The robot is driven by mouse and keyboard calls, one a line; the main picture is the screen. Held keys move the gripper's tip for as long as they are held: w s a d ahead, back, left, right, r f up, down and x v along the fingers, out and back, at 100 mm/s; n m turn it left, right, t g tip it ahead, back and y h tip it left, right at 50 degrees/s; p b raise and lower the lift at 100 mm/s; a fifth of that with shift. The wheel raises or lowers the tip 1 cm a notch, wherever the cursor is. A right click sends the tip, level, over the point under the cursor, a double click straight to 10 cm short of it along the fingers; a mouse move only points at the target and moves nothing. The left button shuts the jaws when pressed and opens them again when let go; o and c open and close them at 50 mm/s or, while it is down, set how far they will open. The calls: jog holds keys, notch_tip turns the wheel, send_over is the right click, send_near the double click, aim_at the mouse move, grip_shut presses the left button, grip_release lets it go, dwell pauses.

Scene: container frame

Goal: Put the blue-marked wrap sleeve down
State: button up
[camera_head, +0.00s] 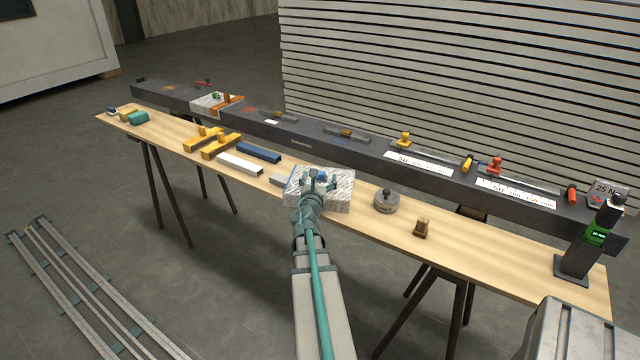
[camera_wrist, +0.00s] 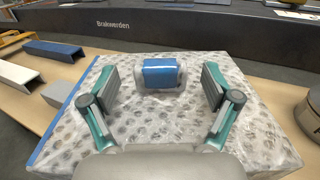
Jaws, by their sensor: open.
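The blue-marked wrap sleeve (camera_head: 340,199) is a pale, bubble-textured block on the front middle of the wooden bench. In the wrist view the sleeve (camera_wrist: 150,128) fills the middle, with a blue stripe along its left edge. A small grip with a blue band (camera_wrist: 160,75) stands on its top. My gripper (camera_head: 318,178) is over the sleeve. In the wrist view my gripper (camera_wrist: 162,85) is open, one finger on each side of the blue-banded grip, with gaps on both sides. Nothing is held. The underside of the sleeve is hidden.
A long dark beam (camera_head: 300,143) runs behind along the bench (camera_head: 455,238). Another wrapped piece (camera_head: 207,104) with orange parts sits on the beam. White and blue channels (camera_head: 258,153) lie left of the sleeve; a round grey weight (camera_head: 386,203) stands right.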

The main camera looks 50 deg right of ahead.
jog(key=c, duration=1.4)
jog(key=shift+o, duration=0.2)
